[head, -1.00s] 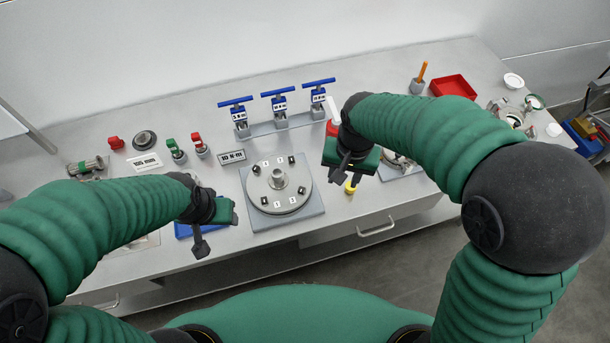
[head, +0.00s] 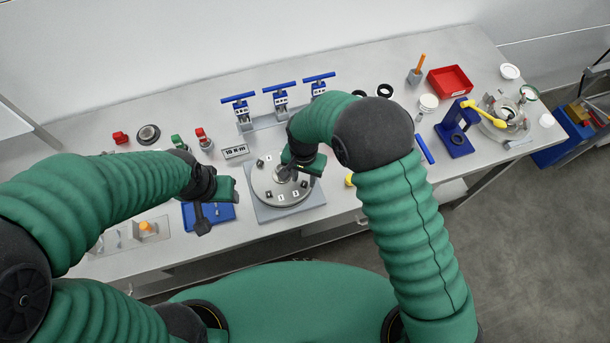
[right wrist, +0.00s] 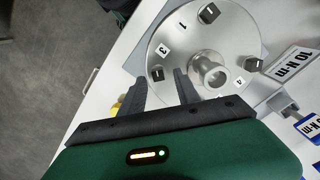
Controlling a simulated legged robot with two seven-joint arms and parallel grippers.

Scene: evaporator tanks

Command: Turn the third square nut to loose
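A round metal disc (head: 262,193) with a central hub (right wrist: 209,74) carries dark square nuts and number labels. In the right wrist view, a nut (right wrist: 157,73) sits beside the label 3 (right wrist: 162,49). Other nuts show at the top (right wrist: 205,14) and right (right wrist: 253,64). My right gripper (right wrist: 160,82) is open and empty, its fingertips on either side of the nut by label 3; contact is unclear. In the head view my right gripper (head: 290,174) covers part of the disc. My left gripper (head: 202,222) hangs near a blue tray (head: 222,213); its opening is unclear.
A "10 N·m" sign (head: 235,152) stands behind the disc. Blue-handled tools (head: 281,102) stand in a row at the back. A yellow object (head: 349,180) is right of the disc. A blue stand (head: 455,137) and red tray (head: 449,81) are farther right.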

